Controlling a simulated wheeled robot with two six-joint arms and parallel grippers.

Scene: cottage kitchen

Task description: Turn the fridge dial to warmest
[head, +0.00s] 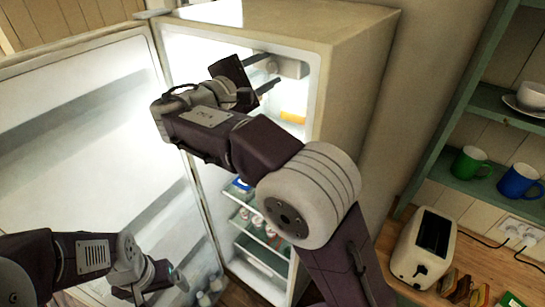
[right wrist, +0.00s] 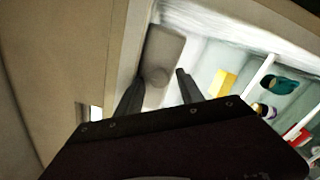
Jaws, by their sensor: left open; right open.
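The fridge (head: 362,75) stands open and lit, its door (head: 85,110) swung out to the left. A grey control housing (head: 293,68) sits high on the inner right wall. In the right wrist view the housing (right wrist: 165,50) carries a small round dial (right wrist: 157,76); its marks and pointer cannot be read. My right gripper (head: 274,69) is open inside the top of the fridge, its fingers toward the housing. In the right wrist view the dial appears between the fingertips; contact cannot be told. My left gripper (head: 176,278) is low by the door, open, with its fingers barely visible.
Glass shelves (head: 262,235) with small items are below my right arm. A yellow item (head: 293,117) lies near the housing. At the right are a counter with a toaster (head: 423,248) and a green shelf unit (head: 440,135) with a green mug (head: 471,163) and a blue mug (head: 519,181).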

